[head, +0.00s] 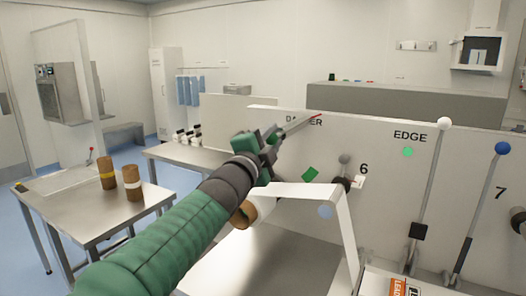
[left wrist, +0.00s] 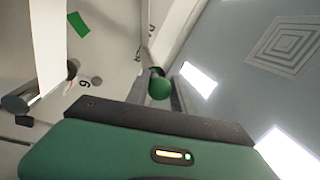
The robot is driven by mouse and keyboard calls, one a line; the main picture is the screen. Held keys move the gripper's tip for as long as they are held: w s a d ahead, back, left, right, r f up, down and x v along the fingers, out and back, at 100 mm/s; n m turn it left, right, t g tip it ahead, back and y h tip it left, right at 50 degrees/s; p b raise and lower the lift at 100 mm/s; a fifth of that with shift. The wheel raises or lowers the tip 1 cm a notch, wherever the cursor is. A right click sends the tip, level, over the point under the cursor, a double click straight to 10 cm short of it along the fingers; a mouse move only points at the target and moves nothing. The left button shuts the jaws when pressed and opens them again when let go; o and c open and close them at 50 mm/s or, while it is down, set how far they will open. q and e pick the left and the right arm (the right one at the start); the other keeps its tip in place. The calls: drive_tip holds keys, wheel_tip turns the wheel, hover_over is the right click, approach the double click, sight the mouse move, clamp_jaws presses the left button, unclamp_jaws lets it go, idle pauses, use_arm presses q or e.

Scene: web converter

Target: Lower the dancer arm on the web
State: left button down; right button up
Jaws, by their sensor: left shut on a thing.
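My left gripper (head: 268,143) reaches in from the lower left in front of the machine panel, beside the partly hidden DANCER label (head: 304,121). In the left wrist view a round green knob (left wrist: 159,88) sits between the dark fingers of my left gripper, which is shut on it. It looks like the knob of the dancer arm, with a pale bar running up behind it. My right gripper is not in view.
A white bent bracket (head: 308,190) stands just right of my left forearm. Right of it are the EDGE lever with a white knob (head: 444,124) and a lever with a blue knob (head: 502,148). A steel table (head: 95,205) with two brown rolls (head: 133,181) is at left.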

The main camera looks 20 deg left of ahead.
use_arm(q)
drive_tip(key=shift+s+d+f+m+h+b, duration=0.1)
drive_tip(key=shift+d+f+m+h+b, duration=0.25)
drive_tip(key=shift+f+m+b, duration=0.4)
drive_tip(key=shift+d+f+m+h+b, duration=0.3)
drive_tip(key=shift+f+m+b, duration=0.25)
drive_tip(key=shift+f+b, duration=0.35)
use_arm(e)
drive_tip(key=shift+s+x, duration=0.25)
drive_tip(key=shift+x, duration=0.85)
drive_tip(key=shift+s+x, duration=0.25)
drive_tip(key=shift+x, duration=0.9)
use_arm(q)
drive_tip(key=shift+r, duration=0.15)
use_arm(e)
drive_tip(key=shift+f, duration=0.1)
use_arm(q)
drive_tip(key=c, duration=1.3)
unclamp_jaws()
drive_tip(key=shift+c, duration=0.2)
drive_tip(key=shift+o, duration=1.2)
drive_tip(key=shift+s+r, duration=0.1)
drive_tip(key=shift+s, duration=0.05)
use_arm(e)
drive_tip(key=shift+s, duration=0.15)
use_arm(q)
drive_tip(key=shift+f, duration=0.2)
